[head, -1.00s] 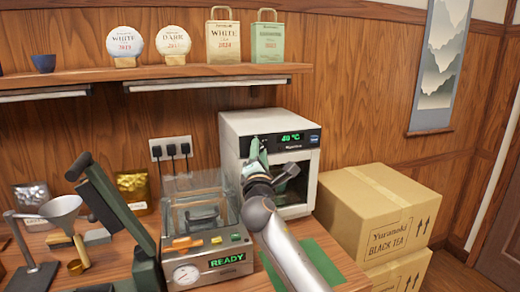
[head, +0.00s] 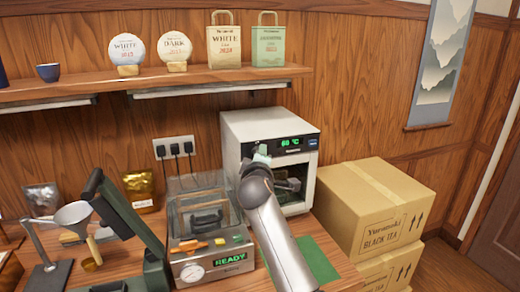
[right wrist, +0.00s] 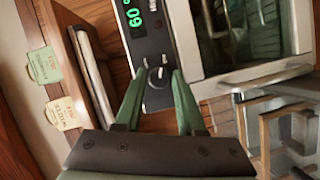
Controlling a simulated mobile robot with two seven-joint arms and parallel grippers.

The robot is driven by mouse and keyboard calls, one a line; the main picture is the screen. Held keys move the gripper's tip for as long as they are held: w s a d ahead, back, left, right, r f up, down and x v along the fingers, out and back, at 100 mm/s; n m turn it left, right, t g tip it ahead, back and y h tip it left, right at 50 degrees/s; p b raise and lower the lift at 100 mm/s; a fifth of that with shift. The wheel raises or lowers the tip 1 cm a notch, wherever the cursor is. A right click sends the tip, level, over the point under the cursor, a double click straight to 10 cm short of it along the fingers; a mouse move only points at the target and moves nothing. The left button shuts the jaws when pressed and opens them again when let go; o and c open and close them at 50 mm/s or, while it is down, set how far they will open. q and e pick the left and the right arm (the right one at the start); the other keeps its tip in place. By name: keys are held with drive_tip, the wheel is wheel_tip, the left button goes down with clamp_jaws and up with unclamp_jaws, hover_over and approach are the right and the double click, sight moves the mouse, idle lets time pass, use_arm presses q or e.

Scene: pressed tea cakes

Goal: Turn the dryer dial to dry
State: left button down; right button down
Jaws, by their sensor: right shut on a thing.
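The dryer (head: 236,126) is a white box with a glass door at the back of the table. Its green display (head: 291,142) reads 60 °C in the head view and shows sideways in the right wrist view (right wrist: 133,16). My right gripper (right wrist: 160,75) reaches the dryer's dark control panel. Its two green fingers are shut on the dial (right wrist: 158,73), a small knob with a pale mark. In the head view my right arm covers the dial and most of the gripper. I cannot read any dial labels. My left gripper is not in view.
A sealing machine with a clear lid and a READY display (head: 230,259) stands left of the dryer. A dark green lever (head: 122,215) and a funnel (head: 73,217) are further left. Cardboard boxes (head: 385,215) stand right. A shelf (head: 160,80) with cakes and bags hangs above.

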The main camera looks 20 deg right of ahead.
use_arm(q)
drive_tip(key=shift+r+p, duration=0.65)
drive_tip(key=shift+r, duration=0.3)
use_arm(e)
drive_tip(key=shift+m+g+y, duration=0.3)
drive_tip(key=shift+m, duration=0.5)
drive_tip(key=c, duration=0.5)
unclamp_jaws()
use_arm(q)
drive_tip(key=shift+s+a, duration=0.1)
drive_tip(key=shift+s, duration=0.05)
use_arm(e)
drive_tip(key=shift+s, duration=0.1)
